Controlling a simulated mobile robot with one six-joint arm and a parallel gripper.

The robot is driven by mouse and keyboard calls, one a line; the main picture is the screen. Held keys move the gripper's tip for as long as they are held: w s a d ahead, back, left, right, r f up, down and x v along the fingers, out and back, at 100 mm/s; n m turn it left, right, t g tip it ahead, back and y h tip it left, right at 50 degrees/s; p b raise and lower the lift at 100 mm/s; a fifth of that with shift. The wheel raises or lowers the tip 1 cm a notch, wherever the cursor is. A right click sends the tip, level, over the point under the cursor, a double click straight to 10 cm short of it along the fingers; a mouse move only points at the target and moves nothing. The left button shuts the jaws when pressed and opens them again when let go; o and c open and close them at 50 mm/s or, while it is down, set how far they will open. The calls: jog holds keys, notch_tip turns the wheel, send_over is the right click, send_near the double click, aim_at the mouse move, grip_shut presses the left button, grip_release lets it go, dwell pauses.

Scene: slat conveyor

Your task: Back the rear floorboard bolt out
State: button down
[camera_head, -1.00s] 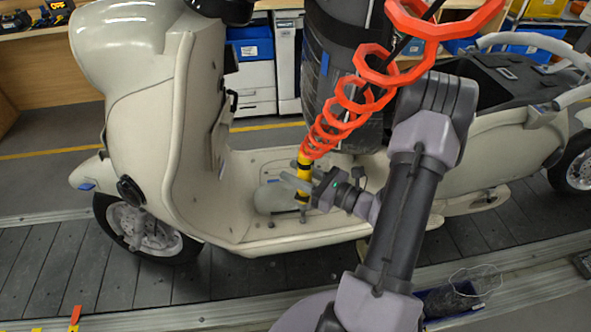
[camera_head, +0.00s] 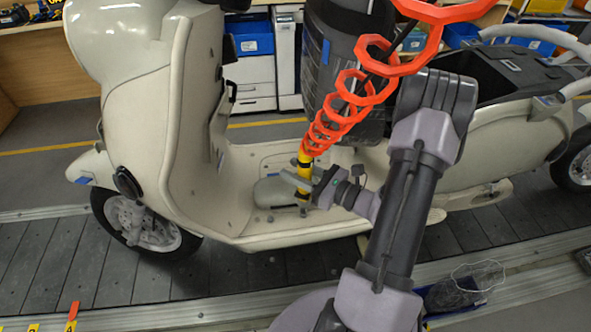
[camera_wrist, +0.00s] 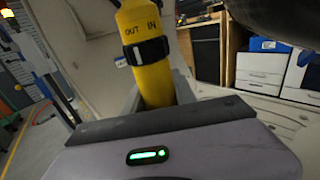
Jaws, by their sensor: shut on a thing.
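My gripper (camera_head: 305,184) is shut on a yellow driver tool (camera_head: 303,168), upright over the scooter's cream floorboard (camera_head: 240,165). The tool also fills the upper middle of the wrist view (camera_wrist: 150,60), with "OUT" and "IN" printed on it and a black band around it. An orange coiled hose (camera_head: 347,83) runs up from its top. The tool's lower end is close above the right part of the floorboard. I cannot tell whether it touches a bolt; the bolt under it is not clear to see.
The cream scooter (camera_head: 150,110) stands on a dark slat conveyor (camera_head: 60,265). A small dark bin (camera_head: 450,297) is at the lower right. White drawer cabinets (camera_head: 250,85) stand behind.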

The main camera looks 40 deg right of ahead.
jog(key=shift+f+b, duration=0.55)
jog(key=shift+f, duration=0.1)
dwell(0.6)
jog(key=shift+s+a+r, duration=0.2)
jog(key=shift+r, duration=0.2)
dwell(1.2)
jog(key=shift+w+d+r+p, duration=0.15)
jog(key=shift+w+r+p, duration=0.05)
jog(key=shift+r+p, duration=0.2)
jog(key=shift+d+r, duration=0.1)
jog(key=shift+r, duration=0.1)
dwell(0.7)
